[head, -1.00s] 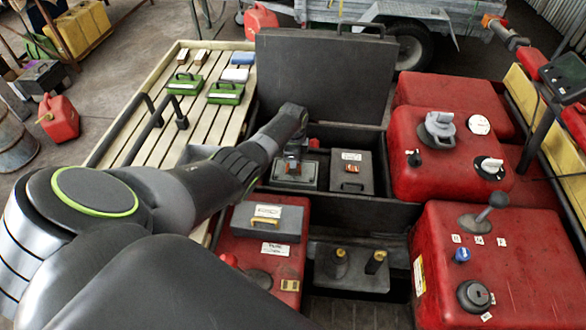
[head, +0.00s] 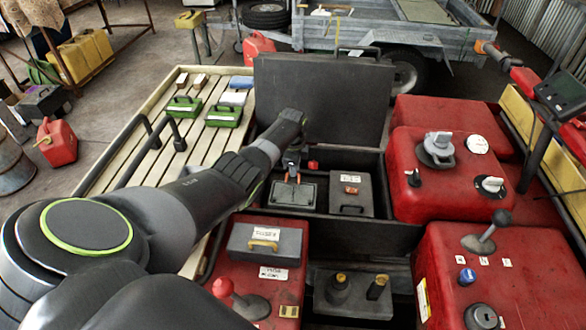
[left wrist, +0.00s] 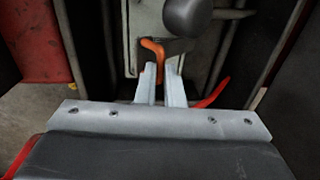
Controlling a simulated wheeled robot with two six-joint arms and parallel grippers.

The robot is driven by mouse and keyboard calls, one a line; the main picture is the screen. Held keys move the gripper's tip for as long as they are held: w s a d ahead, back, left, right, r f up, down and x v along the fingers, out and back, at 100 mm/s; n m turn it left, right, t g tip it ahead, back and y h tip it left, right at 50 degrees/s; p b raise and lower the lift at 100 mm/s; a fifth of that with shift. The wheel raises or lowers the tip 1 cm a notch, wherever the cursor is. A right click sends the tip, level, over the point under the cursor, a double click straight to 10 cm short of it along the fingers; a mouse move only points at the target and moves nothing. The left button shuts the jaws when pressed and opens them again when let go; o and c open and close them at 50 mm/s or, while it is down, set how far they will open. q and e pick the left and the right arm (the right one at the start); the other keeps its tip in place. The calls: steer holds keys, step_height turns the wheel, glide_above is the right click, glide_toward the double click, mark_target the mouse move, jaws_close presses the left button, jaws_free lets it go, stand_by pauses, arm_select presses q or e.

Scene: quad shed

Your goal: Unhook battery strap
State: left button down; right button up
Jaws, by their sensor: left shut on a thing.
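My left gripper (head: 292,174) reaches down into the black box behind the red tanks. It is over a dark battery (head: 294,193) with a pale rim. In the left wrist view, its two pale fingers (left wrist: 161,86) are shut on an orange hook (left wrist: 154,47), which stands out above the fingertips. A bit of orange also shows beside the fingers in the head view. The strap itself is hard to make out; the gripper and arm hide part of the battery top. My right gripper is not in view.
A dark grey case (head: 351,193) stands close to the right of the battery. The raised black lid (head: 322,105) stands behind the box. Red tanks (head: 447,170) flank it on the right. A red cable (left wrist: 214,94) passes near the fingers. Green cases (head: 224,115) lie on the slatted rack.

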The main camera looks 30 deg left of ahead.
arm_select(q)
steer(key=c, duration=1.9)
jaws_free()
steer(key=shift+s+a+f, duration=0.1)
steer(key=shift+f, duration=0.3)
steer(key=o, duration=0.4)
steer(key=shift+w+a+f, duration=0.2)
steer(key=shift+w+f, duration=0.25)
steer(key=shift+w, duration=0.15)
steer(key=shift+s+d+r, duration=0.15)
steer(key=shift+s+r, duration=0.15)
steer(key=shift+r, duration=0.35)
steer(key=r, duration=1.6)
steer(key=shift+s+d+r, duration=0.15)
steer(key=shift+s, duration=0.15)
